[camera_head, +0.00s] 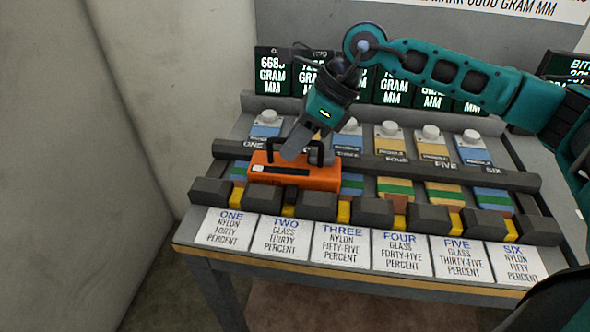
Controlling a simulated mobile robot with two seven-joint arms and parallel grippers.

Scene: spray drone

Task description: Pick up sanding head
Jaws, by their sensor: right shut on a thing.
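The orange sanding head (318,179) with a black handle sits near the left part of the bench, across the slots around numbers one to three. My right gripper (296,148) reaches down from above, its fingers shut on the black handle of the sanding head. The sanding head looks level and close to the bench rails; I cannot tell whether it touches them. It hides parts of the coloured strips beneath. My left gripper is not in view.
The bench (262,253) has dark rails (440,177), dark blocks along the front and labelled cards such as card four (401,253). Several lit displays (273,72) stand at the back. A pale wall (70,130) stands on the left.

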